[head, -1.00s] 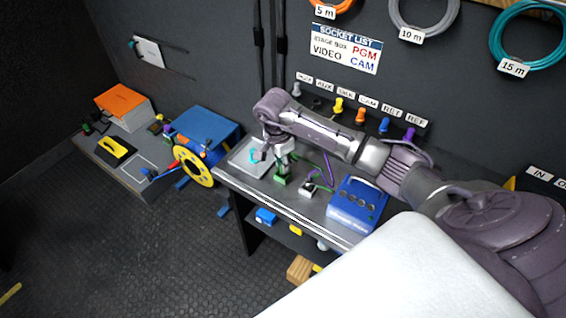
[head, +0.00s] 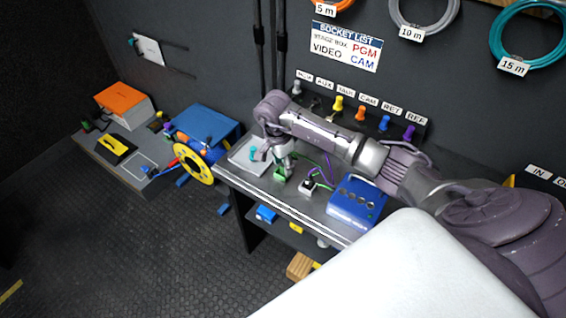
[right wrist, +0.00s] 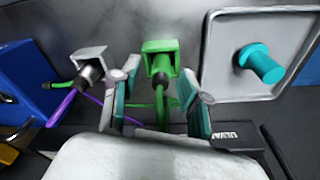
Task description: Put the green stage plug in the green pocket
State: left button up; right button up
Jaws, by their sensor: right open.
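The green pocket (right wrist: 161,48) is a small open green holder, seen ahead of my right gripper (right wrist: 158,112) in the right wrist view. The green stage plug (right wrist: 160,72) sits at the pocket's mouth with its green cable hanging down between my fingers. How deep it sits is hard to tell. My right gripper is open, one finger on each side of the plug and cable. In the head view, the right gripper (head: 284,160) points down just above the green pocket (head: 281,174) on the bench. My left gripper is not in view.
A grey pocket (right wrist: 86,54) with a dark plug on a purple cable stands left of the green one. A pale tray (right wrist: 215,86) with a teal plug (right wrist: 261,63) lies to the right. A blue box (head: 355,205) stands on the bench, and a yellow-rimmed reel (head: 187,168) beyond its left end.

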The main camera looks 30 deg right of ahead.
notch_tip(320, 180, up, 12)
jog(key=a+b, duration=0.1)
jog(key=b, duration=0.1)
jog(key=shift+a+b, duration=0.2)
jog(key=shift+b, duration=0.1)
jog(key=shift+f, duration=0.1)
